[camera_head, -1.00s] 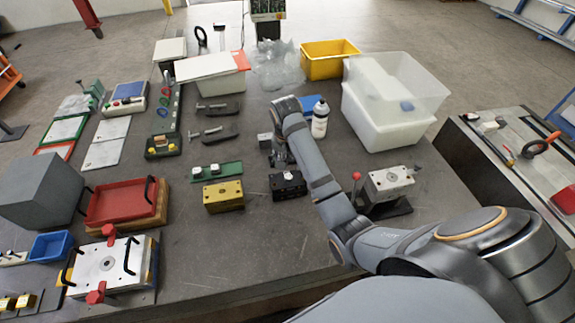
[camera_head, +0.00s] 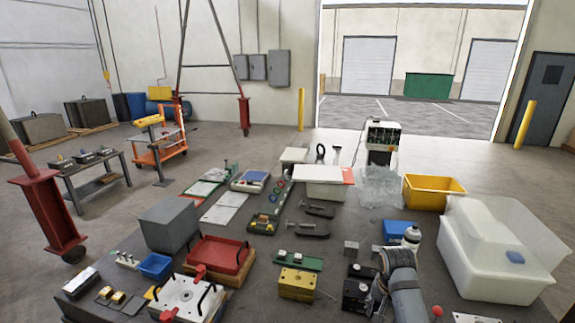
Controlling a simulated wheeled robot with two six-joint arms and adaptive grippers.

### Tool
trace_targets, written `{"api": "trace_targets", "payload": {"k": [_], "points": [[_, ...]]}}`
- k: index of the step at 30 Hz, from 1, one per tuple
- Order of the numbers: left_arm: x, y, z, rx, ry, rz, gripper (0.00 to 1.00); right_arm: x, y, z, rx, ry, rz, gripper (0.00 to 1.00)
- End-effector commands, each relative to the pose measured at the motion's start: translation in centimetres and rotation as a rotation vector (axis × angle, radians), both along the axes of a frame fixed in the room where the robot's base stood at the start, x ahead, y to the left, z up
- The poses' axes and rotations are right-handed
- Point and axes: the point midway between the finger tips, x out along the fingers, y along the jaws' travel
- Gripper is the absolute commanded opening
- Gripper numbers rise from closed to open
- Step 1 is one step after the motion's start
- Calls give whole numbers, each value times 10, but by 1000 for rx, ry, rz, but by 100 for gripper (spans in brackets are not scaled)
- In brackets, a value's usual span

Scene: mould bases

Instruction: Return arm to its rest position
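My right arm (camera_head: 404,285) comes in from the bottom right, its wrist raised over the front part of the workbench. My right gripper (camera_head: 376,299) hangs below the wrist, small and largely hidden by the arm, beside the black blocks (camera_head: 355,298). Its fingers cannot be made out, so I cannot tell whether it is open or shut. My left arm and gripper are not in view. A yellow block (camera_head: 297,284) sits on the bench to the left of the black blocks.
A white bottle (camera_head: 411,236) stands just behind the wrist, with a blue box (camera_head: 396,229) beside it. A large translucent bin (camera_head: 485,268) stands right of the arm. A yellow crate (camera_head: 433,194) is behind. A red tray (camera_head: 219,254) and a mould base (camera_head: 187,297) lie left.

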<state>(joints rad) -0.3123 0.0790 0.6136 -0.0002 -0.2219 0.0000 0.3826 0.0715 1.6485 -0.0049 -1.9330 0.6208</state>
Motion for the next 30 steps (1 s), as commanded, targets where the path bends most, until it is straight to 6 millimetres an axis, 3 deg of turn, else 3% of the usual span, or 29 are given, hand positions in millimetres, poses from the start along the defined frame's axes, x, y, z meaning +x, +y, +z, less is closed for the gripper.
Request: {"api": "trace_targets", "payload": {"k": [13,21,30], "points": [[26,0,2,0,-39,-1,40,-60,-1,-38,-41,-44,195,54],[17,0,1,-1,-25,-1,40,-117,1,-52,-81,-84,375,54],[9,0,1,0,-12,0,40,-177,8,-47,-125,-127,574,54]]}}
